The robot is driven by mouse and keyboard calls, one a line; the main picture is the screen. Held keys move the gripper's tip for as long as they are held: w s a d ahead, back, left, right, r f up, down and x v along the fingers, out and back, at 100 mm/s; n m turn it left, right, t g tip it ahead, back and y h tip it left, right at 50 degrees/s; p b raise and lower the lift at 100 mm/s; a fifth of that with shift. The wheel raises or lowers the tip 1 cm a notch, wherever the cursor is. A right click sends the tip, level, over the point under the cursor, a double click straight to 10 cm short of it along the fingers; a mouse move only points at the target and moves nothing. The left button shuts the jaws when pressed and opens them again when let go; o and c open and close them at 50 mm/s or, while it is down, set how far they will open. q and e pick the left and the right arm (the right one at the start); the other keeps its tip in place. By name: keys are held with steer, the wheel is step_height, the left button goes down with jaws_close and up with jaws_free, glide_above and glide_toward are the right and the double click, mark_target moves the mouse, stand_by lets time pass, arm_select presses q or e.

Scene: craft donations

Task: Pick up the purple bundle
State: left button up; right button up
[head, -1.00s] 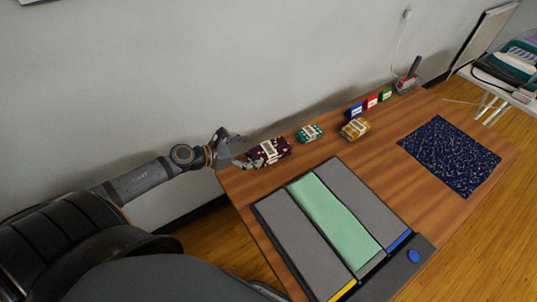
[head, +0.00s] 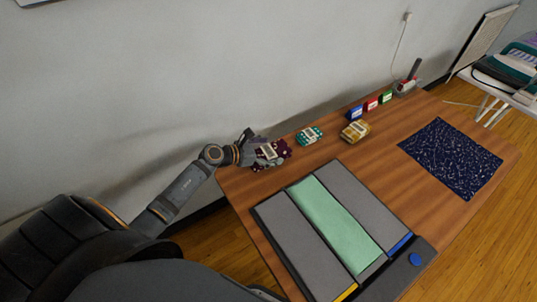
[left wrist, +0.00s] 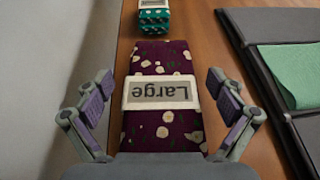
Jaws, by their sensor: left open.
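The purple bundle (head: 271,153) lies at the table's back left corner. It is dark purple with pale floral spots and a white band. In the left wrist view the purple bundle (left wrist: 163,128) fills the middle, and its band reads "Large", upside down. My left gripper (head: 258,152) is at the bundle. In the left wrist view my left gripper (left wrist: 162,100) is open, with one finger on each side of the bundle and a gap showing on both sides. My right gripper is not in view.
A teal bundle (head: 309,135) lies just beyond, also in the left wrist view (left wrist: 153,20). A yellow bundle (head: 355,131) is further right. The wall (head: 190,70) runs close behind. A grey tray (head: 283,232) with a green strip (head: 335,224) lies in front. A dark blue mat (head: 450,158) is at right.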

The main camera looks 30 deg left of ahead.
arm_select(q)
steer(key=c, duration=1.3)
steer(key=shift+c, duration=0.3)
steer(key=shift+r, duration=0.1)
